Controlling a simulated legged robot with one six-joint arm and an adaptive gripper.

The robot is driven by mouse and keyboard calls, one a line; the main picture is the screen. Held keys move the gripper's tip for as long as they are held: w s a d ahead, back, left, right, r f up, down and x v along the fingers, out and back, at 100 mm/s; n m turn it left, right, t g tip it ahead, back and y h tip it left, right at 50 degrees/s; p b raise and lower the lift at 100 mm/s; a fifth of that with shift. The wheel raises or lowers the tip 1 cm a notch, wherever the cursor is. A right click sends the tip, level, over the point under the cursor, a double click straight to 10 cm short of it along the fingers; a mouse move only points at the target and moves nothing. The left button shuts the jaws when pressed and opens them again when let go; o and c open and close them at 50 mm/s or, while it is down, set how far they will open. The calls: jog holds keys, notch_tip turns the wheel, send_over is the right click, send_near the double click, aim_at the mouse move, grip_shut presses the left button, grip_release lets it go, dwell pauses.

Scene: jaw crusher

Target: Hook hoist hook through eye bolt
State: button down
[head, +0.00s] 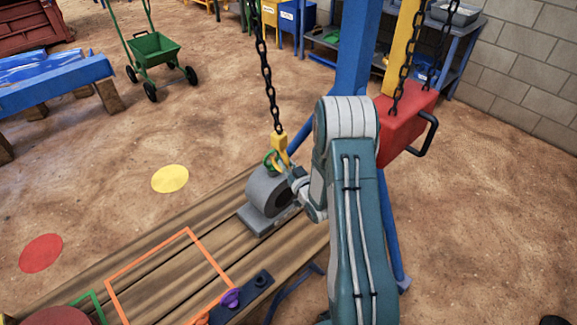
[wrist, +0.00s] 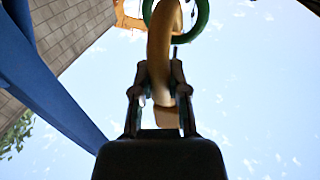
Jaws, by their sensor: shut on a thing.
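The yellow hoist hook (head: 279,142) hangs from a dark chain (head: 267,75) above the grey bearing block (head: 262,193) on the wooden bench. The green eye bolt ring (head: 268,160) stands on top of the block, right at the hook. My gripper (head: 296,176) is beside the hook and ring, partly hidden by my arm. In the wrist view my gripper (wrist: 161,78) is shut on the lower part of the hook (wrist: 161,52). The green ring (wrist: 203,20) shows behind the hook there and overlaps it. I cannot tell whether the hook tip passes through the ring.
The wooden bench (head: 150,258) carries an orange outlined square and a dark strip (head: 240,297) with coloured knobs. Open dirt floor lies left of the bench.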

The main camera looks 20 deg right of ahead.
jog(key=shift+w+a+f, duration=0.15)
jog(key=shift+w, duration=0.4)
jog(key=shift+w, duration=0.1)
jog(key=shift+w+a+r+m+h, duration=0.15)
jog(key=shift+w+r+m+h, duration=0.25)
jog(key=shift+r, duration=0.35)
jog(key=shift+w, duration=0.1)
jog(key=shift+r, duration=0.15)
jog(key=shift+w+a+r, duration=0.2)
jog(key=shift+w+r, duration=0.3)
jog(key=shift+r, duration=0.2)
